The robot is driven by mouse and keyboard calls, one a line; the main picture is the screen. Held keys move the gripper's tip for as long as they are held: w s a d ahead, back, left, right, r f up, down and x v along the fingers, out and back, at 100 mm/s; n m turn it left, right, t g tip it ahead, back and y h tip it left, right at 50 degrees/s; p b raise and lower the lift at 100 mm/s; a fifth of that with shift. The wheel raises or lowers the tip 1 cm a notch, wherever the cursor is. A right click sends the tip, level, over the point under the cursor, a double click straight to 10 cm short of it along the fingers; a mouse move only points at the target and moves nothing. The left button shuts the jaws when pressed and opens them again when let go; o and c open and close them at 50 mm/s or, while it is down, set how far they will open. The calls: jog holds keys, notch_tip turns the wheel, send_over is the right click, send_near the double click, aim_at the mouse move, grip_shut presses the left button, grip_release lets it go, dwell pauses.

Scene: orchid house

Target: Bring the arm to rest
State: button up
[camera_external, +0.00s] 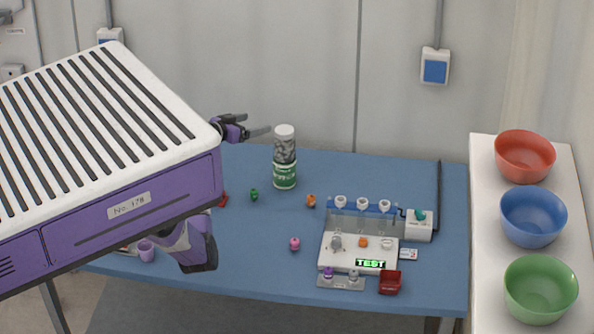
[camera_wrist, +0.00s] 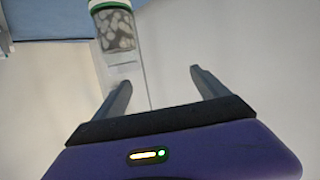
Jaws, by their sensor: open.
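My gripper (camera_external: 246,129) is raised above the back left of the blue table, left of a tall jar. Its two dark fingers stand apart with nothing between them. In the wrist view my gripper (camera_wrist: 160,92) also shows open and empty, facing the pale wall. Part of my arm is hidden behind my large white and purple body in the external view. The jar (camera_external: 285,157), with a white lid and green label, stands upright on the table, apart from the fingers. The jar (camera_wrist: 116,28) shows at the top of the wrist view.
The blue table (camera_external: 240,240) holds a small test device (camera_external: 358,246), a red bin (camera_external: 390,282), a purple cup (camera_external: 146,250) and several small coloured pieces. Red (camera_external: 525,155), blue (camera_external: 533,217) and green (camera_external: 541,288) bowls stand on a white shelf at right. The back wall is close behind.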

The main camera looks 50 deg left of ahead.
jog(key=s+d+f, duration=0.3)
jog(key=s+d, duration=0.9)
jog(key=d, duration=0.2)
jog(key=s+d+f+m+h, duration=0.1)
jog(key=s+d+f, duration=0.3)
jog(key=s+d, duration=0.9)
jog(key=s+d+f+m+h, duration=0.1)
jog(key=s+d+f, duration=0.2)
jog(key=s+d, duration=0.9)
jog(key=d, duration=0.2)
jog(key=shift+s+d+f, duration=0.35)
jog(key=shift+s, duration=0.05)
